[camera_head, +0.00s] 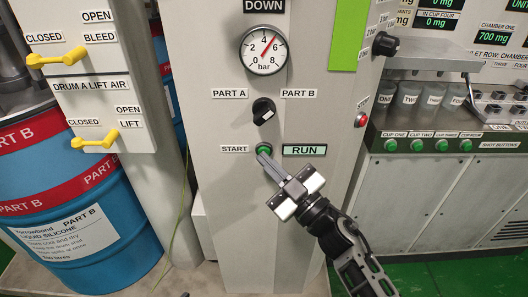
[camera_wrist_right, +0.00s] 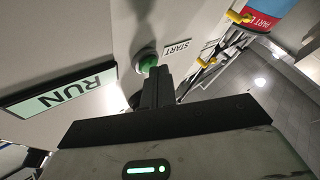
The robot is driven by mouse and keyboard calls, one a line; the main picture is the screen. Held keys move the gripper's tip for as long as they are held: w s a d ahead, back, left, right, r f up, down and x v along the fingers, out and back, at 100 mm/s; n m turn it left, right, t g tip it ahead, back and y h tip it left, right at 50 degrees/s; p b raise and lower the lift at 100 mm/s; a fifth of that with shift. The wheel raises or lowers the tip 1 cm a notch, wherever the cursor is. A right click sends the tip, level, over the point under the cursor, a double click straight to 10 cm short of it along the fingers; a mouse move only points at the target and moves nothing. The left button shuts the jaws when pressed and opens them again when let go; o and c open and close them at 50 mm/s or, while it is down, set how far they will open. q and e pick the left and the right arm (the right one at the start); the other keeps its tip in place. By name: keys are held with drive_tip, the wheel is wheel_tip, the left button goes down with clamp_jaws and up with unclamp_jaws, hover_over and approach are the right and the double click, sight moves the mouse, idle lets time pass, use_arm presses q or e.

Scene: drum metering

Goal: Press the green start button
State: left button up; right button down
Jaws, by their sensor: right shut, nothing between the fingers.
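The green start button (camera_head: 264,149) is on the front of the grey cabinet, right of the START label (camera_head: 235,149). It also shows in the right wrist view (camera_wrist_right: 148,63), a green dome in a round collar. My right gripper (camera_head: 262,155) is shut and empty, its fingertips at the lower edge of the button. In the right wrist view the closed fingers (camera_wrist_right: 160,75) reach right up to the button; I cannot tell for sure whether they touch it. A lit RUN display (camera_head: 304,150) sits right of the button. My left gripper is not in view.
Above the button are a black PART A/PART B selector knob (camera_head: 263,110) and a pressure gauge (camera_head: 264,50). A red button (camera_head: 361,119) is on the cabinet's right side. A blue PART B drum (camera_head: 70,200) and yellow valve levers (camera_head: 57,58) are at left. Several green shot buttons (camera_head: 417,145) are at right.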

drive_tip(key=shift+s, duration=0.75)
drive_tip(key=s+p, duration=0.2)
drive_tip(key=s, duration=0.3)
idle(0.7)
